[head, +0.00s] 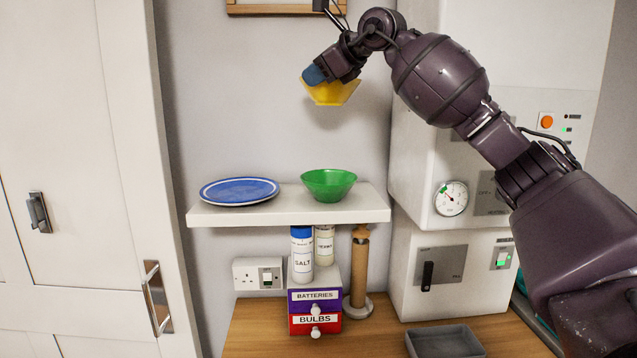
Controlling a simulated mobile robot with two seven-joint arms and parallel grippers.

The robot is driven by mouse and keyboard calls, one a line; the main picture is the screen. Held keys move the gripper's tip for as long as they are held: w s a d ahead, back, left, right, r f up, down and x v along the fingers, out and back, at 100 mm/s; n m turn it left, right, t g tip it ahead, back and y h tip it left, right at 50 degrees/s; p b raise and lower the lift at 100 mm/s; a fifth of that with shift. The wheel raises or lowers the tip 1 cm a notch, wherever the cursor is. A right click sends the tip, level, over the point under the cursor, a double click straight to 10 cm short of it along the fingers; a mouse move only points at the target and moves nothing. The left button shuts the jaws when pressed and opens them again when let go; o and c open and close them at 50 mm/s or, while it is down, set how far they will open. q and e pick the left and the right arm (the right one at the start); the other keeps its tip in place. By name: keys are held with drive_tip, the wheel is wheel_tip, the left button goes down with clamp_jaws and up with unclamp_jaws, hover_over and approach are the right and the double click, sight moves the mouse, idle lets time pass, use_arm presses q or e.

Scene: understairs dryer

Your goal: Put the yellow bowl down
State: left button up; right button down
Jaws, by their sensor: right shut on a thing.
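The yellow bowl (332,93) is held in the air above the white shelf, close to the wall. My right gripper (318,76) is shut on its left rim, and the blue fingertip covers part of that rim. The bowl looks roughly upright. A green bowl (328,184) stands on the shelf (290,215) below it, apart from it. A blue plate (239,191) lies on the left part of the shelf. My left gripper is not in view.
A grey tray (444,342) sits on the wooden counter. White appliance boxes (455,260) stand right of the shelf. A white cabinet door (70,150) is at left.

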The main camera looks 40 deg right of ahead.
hover_over(316, 184)
wheel_tip(316, 184, down, 14)
drive_tip(key=shift+w+d+f+p, duration=0.1)
drive_tip(key=shift+f+p, duration=0.05)
drive_tip(key=shift+p, duration=0.2)
drive_tip(key=shift+f, duration=1.15)
wheel_tip(316, 184, down, 3)
drive_tip(key=shift+r+p, duration=0.15)
drive_tip(key=shift+p, duration=0.2)
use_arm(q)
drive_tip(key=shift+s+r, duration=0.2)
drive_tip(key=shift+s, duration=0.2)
use_arm(e)
drive_tip(key=shift+f+b, duration=0.35)
drive_tip(key=shift+b, duration=0.15)
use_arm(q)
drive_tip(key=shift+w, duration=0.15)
use_arm(e)
drive_tip(key=c, duration=1.1)
unclamp_jaws()
use_arm(q)
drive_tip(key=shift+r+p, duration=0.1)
drive_tip(key=shift+p, duration=0.25)
use_arm(e)
drive_tip(key=shift+r, duration=0.2)
